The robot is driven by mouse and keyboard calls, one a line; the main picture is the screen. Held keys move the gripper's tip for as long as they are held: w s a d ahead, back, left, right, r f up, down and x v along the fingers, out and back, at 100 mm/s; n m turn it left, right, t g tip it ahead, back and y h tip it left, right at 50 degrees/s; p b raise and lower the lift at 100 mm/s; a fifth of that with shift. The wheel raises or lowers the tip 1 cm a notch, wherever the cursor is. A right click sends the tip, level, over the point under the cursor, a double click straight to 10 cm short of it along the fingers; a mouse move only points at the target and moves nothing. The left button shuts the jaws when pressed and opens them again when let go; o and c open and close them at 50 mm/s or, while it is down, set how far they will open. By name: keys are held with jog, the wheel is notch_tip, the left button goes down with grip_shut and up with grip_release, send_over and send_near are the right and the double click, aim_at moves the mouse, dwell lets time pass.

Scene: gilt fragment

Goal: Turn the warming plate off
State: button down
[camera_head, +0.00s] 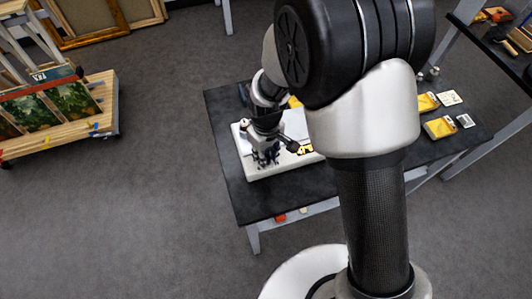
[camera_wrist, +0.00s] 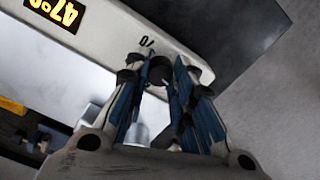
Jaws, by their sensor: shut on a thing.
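The warming plate (camera_head: 262,172) is a white box with a pale top, on the dark table at the middle of the head view. In the wrist view its white front panel (camera_wrist: 108,38) runs diagonally and carries a lit yellow display (camera_wrist: 58,12) reading about 47°. A small I/O mark is printed beside a round black knob (camera_wrist: 159,71). My gripper (camera_wrist: 160,66) is over the panel with its two blue-and-black fingers on either side of the knob, closed on it. In the head view my gripper (camera_head: 266,158) is at the plate's left end; the knob is hidden there.
The dark table (camera_head: 232,190) has yellow packets (camera_head: 440,127) and small pale cards (camera_head: 449,97) on its right part. My arm hides its middle. A low wooden cart (camera_head: 105,97) with paintings stands at the left. The grey floor between them is clear.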

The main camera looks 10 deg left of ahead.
jog(key=n, duration=0.4)
jog(key=shift+n, duration=0.3)
jog(key=shift+n+p, duration=0.3)
jog(key=shift+n, duration=1.9)
jog(key=c, duration=1.3)
grip_release()
jog(key=shift+c, duration=0.2)
notch_tip(320, 180, up, 12)
